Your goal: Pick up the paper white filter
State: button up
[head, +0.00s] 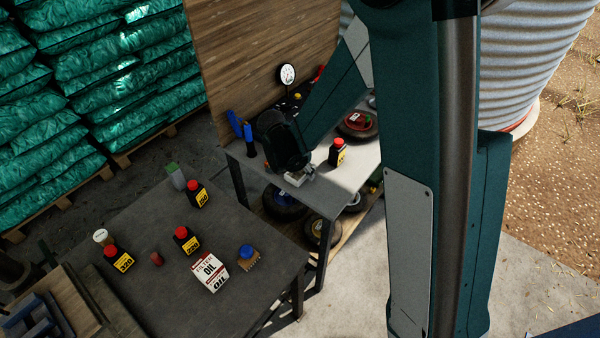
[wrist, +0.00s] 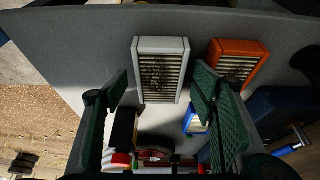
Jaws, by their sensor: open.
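The white filter (wrist: 160,70) is a pleated paper element in a pale grey-white frame, with dark specks on its pleats. In the wrist view it lies on the grey tabletop, ahead of and between the two green fingers of my gripper (wrist: 160,84). The fingers are spread wide, with nothing held between them. I cannot tell exactly how far the tips are above the filter. In the head view my dark wrist hides most of that spot; a small pale piece (head: 296,179) shows under it at the near table edge, probably the filter.
An orange-framed filter (wrist: 240,60) lies just right of the white one. A yellow-and-black bottle (wrist: 123,130) and a blue item (wrist: 194,121) are close to the fingers. The front table (head: 150,215) holds several bottles and an oil filter box (head: 210,272).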

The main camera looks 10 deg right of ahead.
aim_at(299, 170)
jog(key=c, duration=1)
jog(key=shift+r, duration=0.1)
jog(key=shift+r+p, duration=1.15)
jog(key=shift+r, duration=3.8)
